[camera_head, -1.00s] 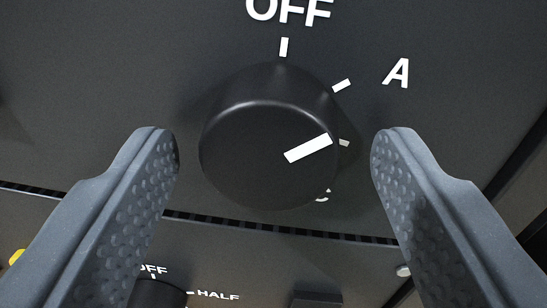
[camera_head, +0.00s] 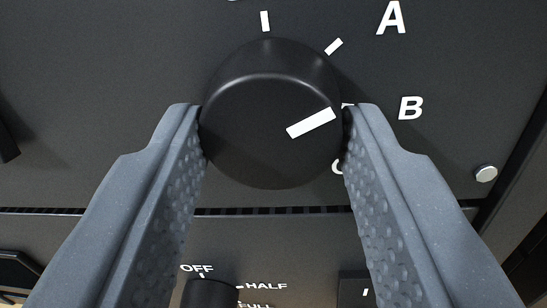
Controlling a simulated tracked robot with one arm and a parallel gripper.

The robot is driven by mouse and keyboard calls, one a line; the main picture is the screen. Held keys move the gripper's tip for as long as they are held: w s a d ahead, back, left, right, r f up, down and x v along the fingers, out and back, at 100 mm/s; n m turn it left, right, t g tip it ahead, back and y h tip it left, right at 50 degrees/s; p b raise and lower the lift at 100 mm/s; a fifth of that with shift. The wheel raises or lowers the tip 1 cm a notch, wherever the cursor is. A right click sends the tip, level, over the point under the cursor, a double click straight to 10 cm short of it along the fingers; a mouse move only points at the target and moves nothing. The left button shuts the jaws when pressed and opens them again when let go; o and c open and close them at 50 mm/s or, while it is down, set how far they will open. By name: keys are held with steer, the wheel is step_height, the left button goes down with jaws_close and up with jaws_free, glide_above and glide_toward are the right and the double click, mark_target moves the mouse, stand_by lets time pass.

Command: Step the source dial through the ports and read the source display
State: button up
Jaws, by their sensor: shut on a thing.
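The source dial (camera_head: 262,150) is a round black knob with a white pointer bar (camera_head: 311,123) on its face. The bar points right and slightly up, between the A tick (camera_head: 334,47) and the partly hidden B tick. The labels A (camera_head: 391,18) and B (camera_head: 410,108) show at the right. A third label is mostly hidden behind the dial and the right finger. My gripper (camera_head: 274,128) is shut on the dial, with one grey dimpled finger at each side. No source display shows in this view.
A lower panel below a dark slotted gap has a smaller black knob (camera_head: 209,293) marked OFF, HALF and FULL. A dark block (camera_head: 353,289) stands to its right. A screw head (camera_head: 486,173) sits near the panel's right edge.

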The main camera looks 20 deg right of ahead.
steer(key=m+b, duration=0.2)
steer(key=m, duration=0.1)
steer(key=m+b, duration=0.1)
steer(key=shift+f, duration=0.25)
steer(key=shift+r+m+h+b, duration=0.1)
steer(key=shift+m+h+b, duration=0.3)
steer(key=shift+m+b, duration=1.2)
steer(key=shift+d+m, duration=0.1)
steer(key=shift+m, duration=0.2)
steer(key=shift+c, duration=0.2)
steer(key=o, duration=1)
steer(key=shift+r, duration=0.1)
steer(key=shift+s, duration=0.1)
